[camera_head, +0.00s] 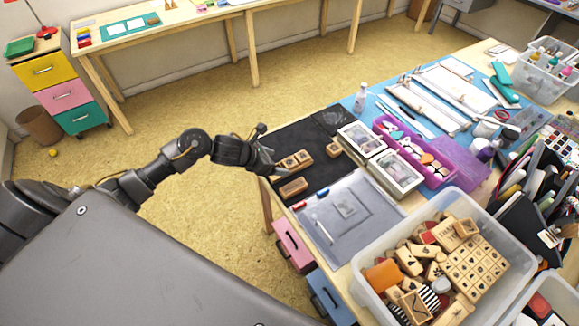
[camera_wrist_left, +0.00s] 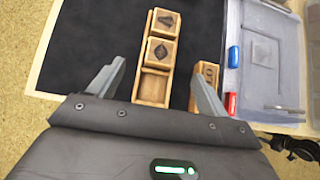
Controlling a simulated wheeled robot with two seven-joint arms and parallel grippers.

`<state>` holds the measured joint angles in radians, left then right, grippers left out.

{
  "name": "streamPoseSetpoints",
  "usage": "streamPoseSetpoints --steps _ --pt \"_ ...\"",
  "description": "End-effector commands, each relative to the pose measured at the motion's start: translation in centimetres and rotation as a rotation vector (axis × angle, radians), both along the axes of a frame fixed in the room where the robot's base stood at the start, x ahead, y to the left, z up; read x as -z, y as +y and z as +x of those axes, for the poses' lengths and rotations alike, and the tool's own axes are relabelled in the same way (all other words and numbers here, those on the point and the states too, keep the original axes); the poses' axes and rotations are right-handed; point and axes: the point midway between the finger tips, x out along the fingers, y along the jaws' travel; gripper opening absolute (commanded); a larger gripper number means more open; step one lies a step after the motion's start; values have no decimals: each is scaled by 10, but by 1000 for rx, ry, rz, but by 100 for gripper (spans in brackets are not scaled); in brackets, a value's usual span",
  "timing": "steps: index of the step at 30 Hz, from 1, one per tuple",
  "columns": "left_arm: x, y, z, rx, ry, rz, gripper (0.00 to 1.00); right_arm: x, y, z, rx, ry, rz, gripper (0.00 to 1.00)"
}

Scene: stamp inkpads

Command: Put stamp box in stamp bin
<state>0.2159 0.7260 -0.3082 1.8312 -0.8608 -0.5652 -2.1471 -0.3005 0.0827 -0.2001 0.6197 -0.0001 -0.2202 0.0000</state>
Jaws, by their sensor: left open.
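The stamp box (camera_head: 293,162), a narrow wooden tray holding two wooden stamps, lies on the black mat (camera_head: 270,140). In the left wrist view, the stamp box (camera_wrist_left: 154,88) lies between the fingers, with its empty end nearest the palm. My left gripper (camera_head: 270,168) is open beside it; in the wrist view the gripper (camera_wrist_left: 158,70) holds nothing. The stamp bin (camera_head: 363,262) is a clear plastic tub full of wooden stamps, at the lower right of the head view. My right gripper is not in view.
A wooden block (camera_head: 292,188) lies close beside the box, partly behind the right finger in the wrist view. Another small block (camera_head: 333,150) lies on the mat. A clear grey folder (camera_head: 350,235) with red and blue pieces lies between mat and bin. Photo-topped cases (camera_head: 395,173) stand beyond.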

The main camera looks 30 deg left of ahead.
Motion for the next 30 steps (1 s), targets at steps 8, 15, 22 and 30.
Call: streamPoseSetpoints --steps 8,15,22,30 --pt "8 -4 7 -1 1 0 77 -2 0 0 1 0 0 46" --pt "27 -13 24 -4 3 -5 77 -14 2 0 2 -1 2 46" --pt "44 -19 37 -2 0 -1 77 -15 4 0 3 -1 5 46" --pt "46 -19 38 -1 -1 1 72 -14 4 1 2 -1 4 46"
